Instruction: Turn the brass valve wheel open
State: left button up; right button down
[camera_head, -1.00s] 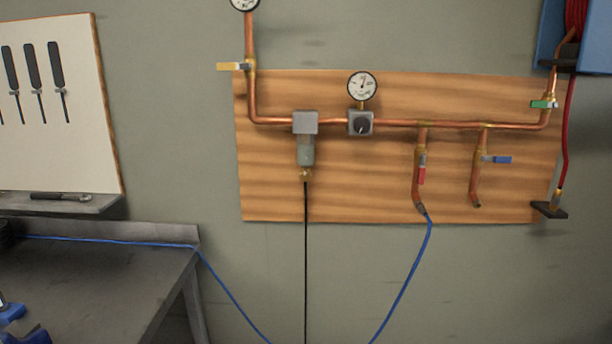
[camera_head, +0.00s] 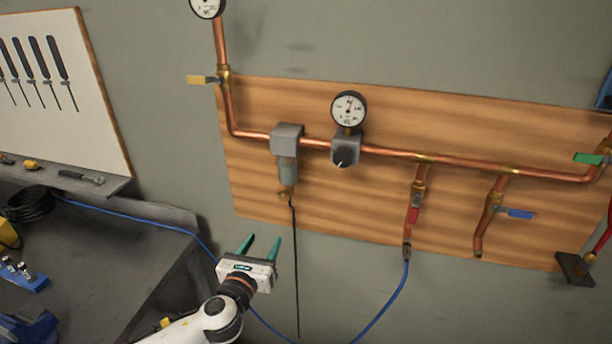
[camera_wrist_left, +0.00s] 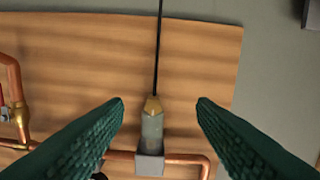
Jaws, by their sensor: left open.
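A small brass piece (camera_head: 287,192) sits under the grey filter bowl (camera_head: 287,171) on the copper pipe. It is the likeliest valve wheel, but its wheel shape is too small to tell. In the left wrist view, the brass piece (camera_wrist_left: 152,104) appears upside down between my fingers, with the bowl (camera_wrist_left: 152,125) below it. My left gripper (camera_head: 262,240) is open and empty, its teal fingers pointing up, below and slightly left of the brass piece, apart from it. The left wrist view shows the open fingers (camera_wrist_left: 160,104) too. My right gripper is not in view.
A black line (camera_head: 296,260) hangs from the brass piece, just right of my fingers. A blue hose (camera_head: 398,290) loops below the wooden board (camera_head: 350,225). Red (camera_head: 412,215), blue (camera_head: 520,214) and yellow (camera_head: 200,80) valve handles sit on the pipes. A dark workbench (camera_head: 110,262) stands left.

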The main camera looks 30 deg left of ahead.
pick_arm(q)
notch_tip(320, 180, up, 4)
jog(key=d+m, duration=0.1)
jog(key=p, duration=0.2)
send_near(283, 197)
jog(key=w, duration=0.2)
jog(key=shift+t, duration=0.4)
jog(key=x, duration=0.3)
jog(key=p+x, duration=0.1)
jog(key=shift+w+a+f, duration=0.25)
jog(key=shift+w+f, duration=0.05)
jog(key=shift+w, duration=0.05)
jog(key=shift+x, duration=0.8)
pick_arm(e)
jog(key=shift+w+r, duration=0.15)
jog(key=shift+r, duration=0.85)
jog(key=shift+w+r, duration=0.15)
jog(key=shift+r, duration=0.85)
pick_arm(q)
jog(key=shift+f, duration=0.1)
jog(key=c, duration=1)
jog(key=shift+o, duration=0.2)
